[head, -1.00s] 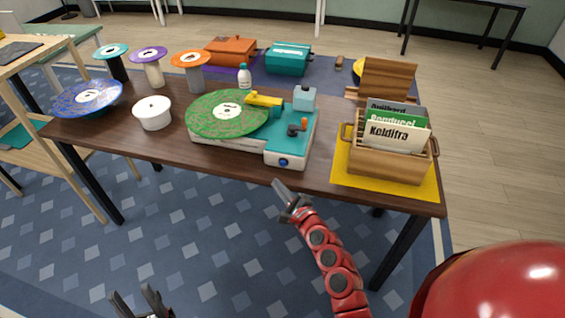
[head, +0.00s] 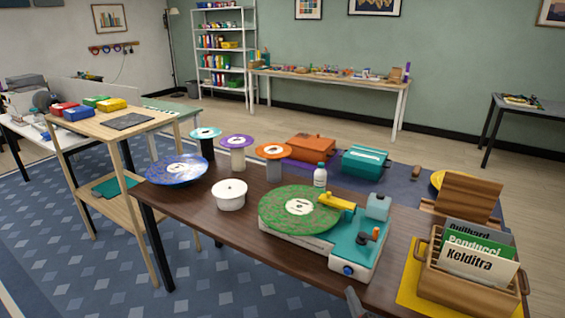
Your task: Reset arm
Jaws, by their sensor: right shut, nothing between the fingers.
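The tip of my right gripper (head: 355,302) shows as a small grey piece at the bottom edge of the head view, in front of the table's near edge. It is shut and empty; the rest of that arm is out of the picture. My left gripper is not in view. On the dark wooden table (head: 262,253) stands a teal and white record player (head: 355,262) with a green speckled record (head: 285,222) on its platter. The gripper tip is below and in front of the player, apart from it.
A blue record (head: 165,172), white tub (head: 230,203), white bottle (head: 320,177) and several colored-top stands are on the table. A wooden crate of records (head: 452,290) sits on a yellow mat (head: 407,290) at right. A wooden shelf unit (head: 90,127) stands left.

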